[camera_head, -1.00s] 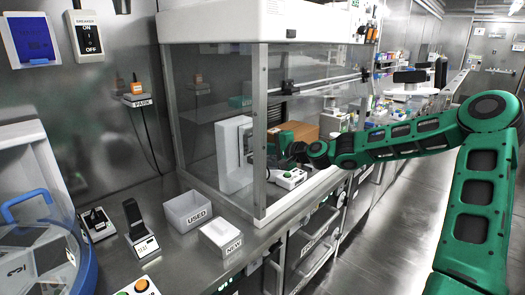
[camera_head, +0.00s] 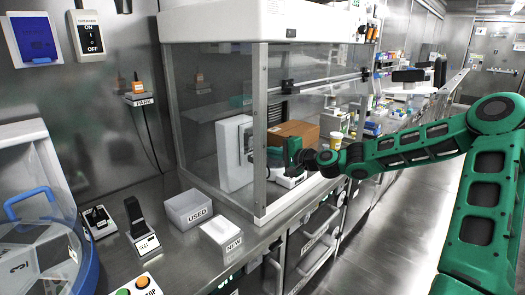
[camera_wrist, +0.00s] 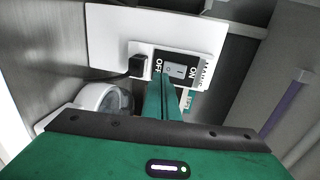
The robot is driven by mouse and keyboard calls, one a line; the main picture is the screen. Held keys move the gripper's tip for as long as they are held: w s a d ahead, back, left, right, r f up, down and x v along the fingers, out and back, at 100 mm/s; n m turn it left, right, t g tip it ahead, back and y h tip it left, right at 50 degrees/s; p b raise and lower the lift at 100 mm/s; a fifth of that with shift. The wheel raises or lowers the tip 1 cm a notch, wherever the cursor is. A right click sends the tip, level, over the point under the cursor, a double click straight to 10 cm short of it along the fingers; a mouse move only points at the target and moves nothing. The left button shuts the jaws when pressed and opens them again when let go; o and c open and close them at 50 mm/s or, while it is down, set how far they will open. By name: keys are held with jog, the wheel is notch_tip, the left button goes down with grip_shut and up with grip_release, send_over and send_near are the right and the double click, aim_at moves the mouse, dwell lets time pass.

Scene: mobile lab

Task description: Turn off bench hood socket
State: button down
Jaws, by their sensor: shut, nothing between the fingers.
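In the wrist view, a white socket plate (camera_wrist: 120,28) is mounted ahead of me, with a dark rocker switch (camera_wrist: 181,70) marked OFF at left and ON at right. A black plug (camera_wrist: 141,66) sits in it left of the switch. My gripper (camera_wrist: 160,82) is shut and empty; its green fingertips reach the switch's lower left edge, by the OFF side. I cannot tell if they touch it.
A brown box (camera_head: 294,130) stands inside the hood, behind my gripper. The hood's front post and glass are close on the left. Bins marked USED (camera_head: 188,208) and NEW (camera_head: 221,236) stand on the bench. A breaker switch (camera_head: 88,35) is on the left wall.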

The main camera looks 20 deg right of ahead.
jog(key=s+d+f, duration=0.2)
jog(key=s+d, duration=0.3)
jog(key=s, duration=0.3)
jog(key=shift+s+d, duration=0.2)
jog(key=shift+s, duration=0.2)
